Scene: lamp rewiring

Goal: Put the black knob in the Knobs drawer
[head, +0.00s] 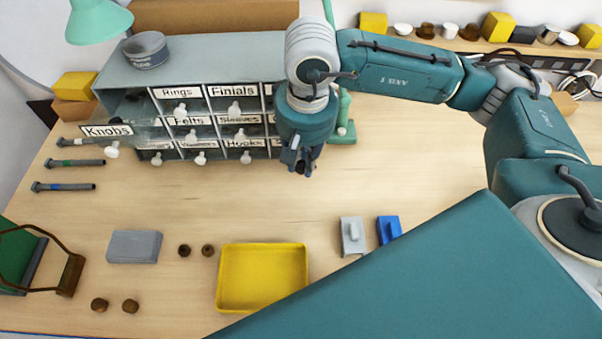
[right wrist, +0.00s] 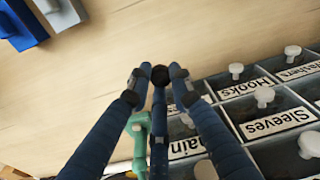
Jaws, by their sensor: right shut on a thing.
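The black knob (right wrist: 160,75) is a small dark round piece between the fingertips of my right gripper (right wrist: 158,80) in the right wrist view. My right gripper (head: 302,165) is shut on it and points down in front of the right end of the drawer cabinet (head: 215,72), above the table; the knob is hard to make out in the head view. The Knobs drawer (head: 107,130) is pulled out at the cabinet's upper left, with a white pull below its label. The gripper is well to its right. My left gripper is not in view.
The other labelled drawers, such as Finials (head: 234,91), look shut. A yellow tray (head: 262,278), a grey block (head: 134,246) and several small brown knobs lie in front. Dark rods lie at left. A green lamp shade (head: 97,20) hangs above the upper left. The table's middle is clear.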

